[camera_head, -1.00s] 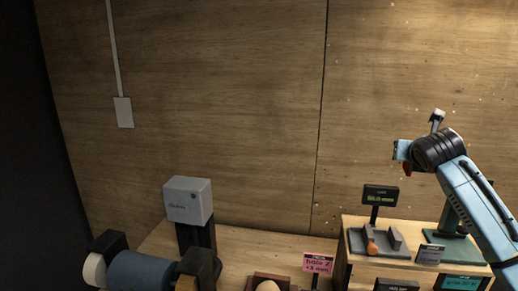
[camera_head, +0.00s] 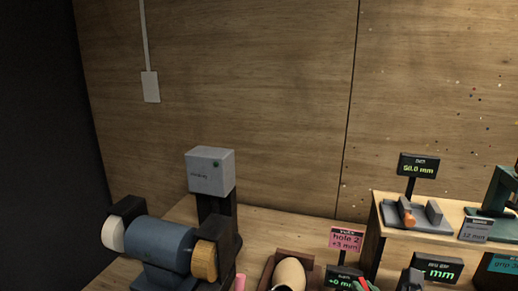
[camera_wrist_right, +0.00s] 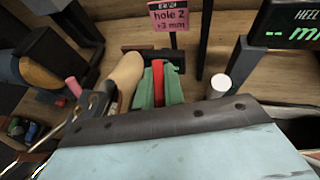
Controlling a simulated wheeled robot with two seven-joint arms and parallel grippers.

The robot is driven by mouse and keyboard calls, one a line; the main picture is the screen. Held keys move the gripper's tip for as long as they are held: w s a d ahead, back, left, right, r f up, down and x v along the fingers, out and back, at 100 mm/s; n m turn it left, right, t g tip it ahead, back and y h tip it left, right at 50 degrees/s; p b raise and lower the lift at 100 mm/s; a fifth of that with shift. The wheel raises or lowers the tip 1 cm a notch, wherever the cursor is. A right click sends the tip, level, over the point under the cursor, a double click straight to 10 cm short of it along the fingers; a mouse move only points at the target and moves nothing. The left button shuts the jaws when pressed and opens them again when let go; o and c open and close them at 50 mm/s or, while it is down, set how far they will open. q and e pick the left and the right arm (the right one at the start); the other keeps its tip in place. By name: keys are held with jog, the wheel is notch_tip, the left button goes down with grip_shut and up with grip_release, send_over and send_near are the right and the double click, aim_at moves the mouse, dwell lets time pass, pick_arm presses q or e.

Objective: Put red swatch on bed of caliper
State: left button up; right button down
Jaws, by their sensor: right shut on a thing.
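My right gripper (camera_wrist_right: 158,88) shows in the wrist view with its green fingers shut on a thin red swatch (camera_wrist_right: 158,76), held upright between them. In the head view the right gripper (camera_head: 364,286) shows only as a bit of green and red at the bottom edge. A grey device with upright blocks and an orange knob, which looks like the caliper (camera_head: 432,216), stands on the raised shelf at the right, beside a 50.0 mm display (camera_head: 418,167). Its bed looks free of any swatch. The gripper is low and left of it. My left gripper is not in view.
A wooden shoe form (camera_wrist_right: 124,80) lies close left of the gripper. A pink "hole 2" sign (camera_head: 346,240) stands behind it. The raised shelf (camera_head: 376,235) edge is at the right. A blue roller machine (camera_head: 162,246) stands at left.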

jog(key=shift+s+a+f, duration=0.1)
jog(key=shift+s+f, duration=0.1)
jog(key=shift+s, duration=0.15)
jog(key=shift+a+f, duration=0.1)
dwell(0.3)
